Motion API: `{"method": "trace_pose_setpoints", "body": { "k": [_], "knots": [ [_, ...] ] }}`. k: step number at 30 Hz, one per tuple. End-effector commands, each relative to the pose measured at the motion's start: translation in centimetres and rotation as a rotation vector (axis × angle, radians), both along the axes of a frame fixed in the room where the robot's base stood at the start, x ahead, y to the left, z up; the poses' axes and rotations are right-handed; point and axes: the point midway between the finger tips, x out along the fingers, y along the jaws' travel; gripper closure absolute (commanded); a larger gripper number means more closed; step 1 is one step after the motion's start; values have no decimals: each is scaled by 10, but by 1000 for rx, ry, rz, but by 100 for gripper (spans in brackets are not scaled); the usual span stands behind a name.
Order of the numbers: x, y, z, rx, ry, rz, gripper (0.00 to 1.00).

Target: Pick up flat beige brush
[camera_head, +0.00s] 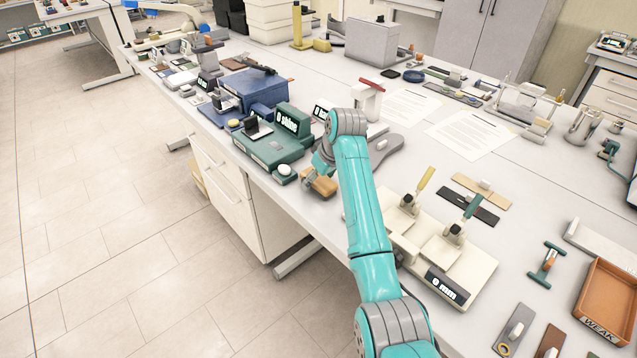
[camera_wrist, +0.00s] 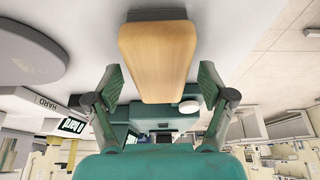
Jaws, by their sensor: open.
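The flat beige brush (camera_head: 319,186) lies on the white table near its front edge, just right of the green tester. In the wrist view, the brush (camera_wrist: 157,48) shows as a smooth tan block, wider at one end. My gripper (camera_head: 321,168) is over it in the head view, partly hidden by my arm. In the wrist view, my gripper (camera_wrist: 160,82) has its two green fingers spread, one on each side of the brush's near end, with gaps showing. The brush's underside is hidden.
A green tester (camera_head: 268,152) with a display stands left of the brush. A grey sole-shaped piece (camera_head: 378,148) lies to the right. A cream device (camera_head: 450,245) reading "0 mm" stands right of my arm. Free table strip lies along the front edge.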

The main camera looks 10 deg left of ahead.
Motion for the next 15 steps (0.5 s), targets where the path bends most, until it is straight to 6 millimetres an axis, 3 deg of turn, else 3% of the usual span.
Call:
{"method": "trace_pose_setpoints", "body": {
  "k": [15],
  "knots": [
    [0, 0, -4, 0, 0, 0, 19]
  ]
}}
